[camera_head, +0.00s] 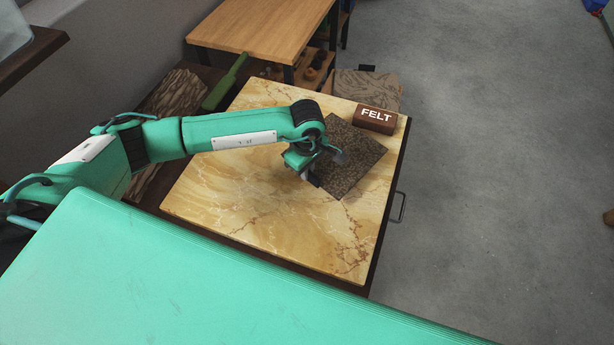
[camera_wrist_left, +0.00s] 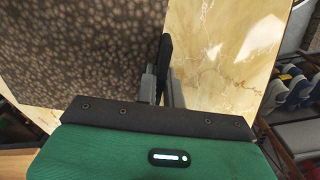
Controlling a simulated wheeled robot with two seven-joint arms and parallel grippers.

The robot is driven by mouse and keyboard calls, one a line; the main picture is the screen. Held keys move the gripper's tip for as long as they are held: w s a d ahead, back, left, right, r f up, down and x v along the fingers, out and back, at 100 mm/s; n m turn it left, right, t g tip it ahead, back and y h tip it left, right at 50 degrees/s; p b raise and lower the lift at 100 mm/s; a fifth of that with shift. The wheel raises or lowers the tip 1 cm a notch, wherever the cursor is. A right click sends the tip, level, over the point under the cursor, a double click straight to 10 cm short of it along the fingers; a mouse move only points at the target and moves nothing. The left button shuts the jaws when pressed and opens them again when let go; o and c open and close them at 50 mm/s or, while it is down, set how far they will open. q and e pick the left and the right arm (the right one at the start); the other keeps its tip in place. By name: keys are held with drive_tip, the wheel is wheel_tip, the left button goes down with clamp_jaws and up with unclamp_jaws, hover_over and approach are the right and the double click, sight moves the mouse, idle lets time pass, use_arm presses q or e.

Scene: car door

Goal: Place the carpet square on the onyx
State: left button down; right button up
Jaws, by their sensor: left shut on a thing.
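The carpet square (camera_head: 350,160), dark brown and speckled, is over the right part of the onyx (camera_head: 240,200), a yellow veined slab. My left gripper (camera_head: 314,180) is shut on the carpet square at its left edge. In the left wrist view the carpet square (camera_wrist_left: 80,50) fills the upper left, beside a dark finger (camera_wrist_left: 165,65) of the gripper, with the onyx (camera_wrist_left: 225,60) behind. The arm hides part of the carpet's left side. I cannot tell whether the carpet touches the onyx. My right gripper is not in view.
A brown block marked FELT (camera_head: 375,118) stands at the slab's back right corner, close to the carpet. A wooden table (camera_head: 260,25) is behind. A green-handled tool (camera_head: 225,82) lies at the back left. The slab's front and left are clear.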

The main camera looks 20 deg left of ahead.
use_arm(q)
wheel_tip(320, 180, down, 5)
drive_tip(key=shift+r+p, duration=0.1)
drive_tip(key=shift+p, duration=0.25)
drive_tip(key=c, duration=1.5)
unclamp_jaws()
drive_tip(key=shift+f, duration=0.2)
drive_tip(key=shift+r, duration=0.1)
